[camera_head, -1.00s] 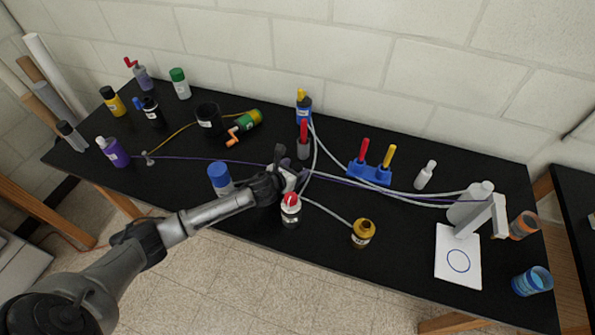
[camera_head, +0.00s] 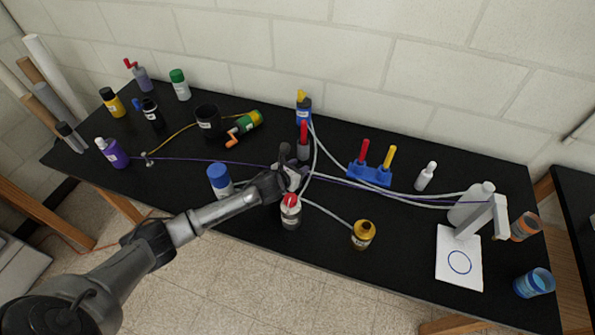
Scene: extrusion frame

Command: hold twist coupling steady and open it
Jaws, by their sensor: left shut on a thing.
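My left gripper (camera_head: 292,176) reaches in from the left to the middle of the table. It is shut on a small piece in the purple line (camera_head: 222,161), which looks like the twist coupling. The fingers hide most of this piece, so I cannot tell its shape or whether it is open. The purple line runs left to a small metal fitting (camera_head: 149,160) and right toward a white stand. My right gripper is not in view.
A red-capped jar (camera_head: 291,213) stands just below the gripper, and a blue-capped bottle (camera_head: 220,181) to its left. Pale hoses (camera_head: 328,210) run around it. A blue block (camera_head: 370,174) with red and yellow handles stands to the right.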

